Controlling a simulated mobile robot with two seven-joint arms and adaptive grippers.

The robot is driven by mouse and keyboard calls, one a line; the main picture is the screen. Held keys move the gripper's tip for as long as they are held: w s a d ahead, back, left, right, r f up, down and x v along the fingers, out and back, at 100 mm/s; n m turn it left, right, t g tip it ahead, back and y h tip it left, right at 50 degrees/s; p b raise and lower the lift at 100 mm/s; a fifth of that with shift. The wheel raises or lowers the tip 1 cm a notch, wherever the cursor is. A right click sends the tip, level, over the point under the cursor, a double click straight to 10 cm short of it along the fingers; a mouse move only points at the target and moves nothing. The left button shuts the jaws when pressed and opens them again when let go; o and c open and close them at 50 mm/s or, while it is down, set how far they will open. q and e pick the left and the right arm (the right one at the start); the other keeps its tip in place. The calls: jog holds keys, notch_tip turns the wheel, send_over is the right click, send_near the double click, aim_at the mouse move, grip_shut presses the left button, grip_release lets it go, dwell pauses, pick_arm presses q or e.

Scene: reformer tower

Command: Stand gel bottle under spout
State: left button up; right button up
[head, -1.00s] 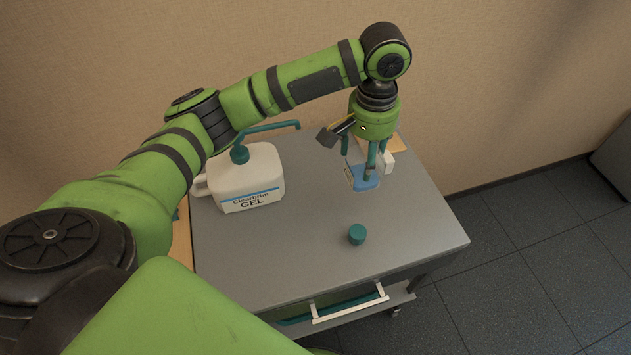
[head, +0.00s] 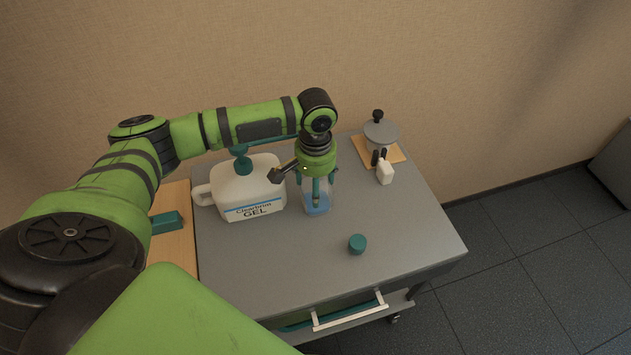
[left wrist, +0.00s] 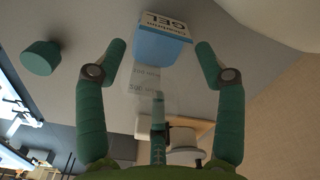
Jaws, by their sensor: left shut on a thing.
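The gel bottle (head: 317,206) is small and clear with blue gel low in it. My left gripper (head: 317,192) is shut on it and holds it upright, just right of the big white jug (head: 250,190). I cannot tell whether its base touches the table. In the left wrist view the bottle (left wrist: 162,47) shows between the fingers, with its printed label. The jug has a teal pump (head: 242,162) whose spout reaches right, toward my left gripper, which hides the spout's end. A teal cap (head: 357,244) lies apart on the table. My right gripper is not in view.
The grey cart top (head: 290,265) is clear at the front. At the back right a lidded pot (head: 381,134) stands on a wooden board (head: 360,150), with a small white bottle (head: 385,174) beside it. A teal block (head: 165,222) lies on a wooden surface at left.

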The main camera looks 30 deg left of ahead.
pick_arm(q)
jog(key=shift+f, duration=0.15)
jog(key=o, duration=1.5)
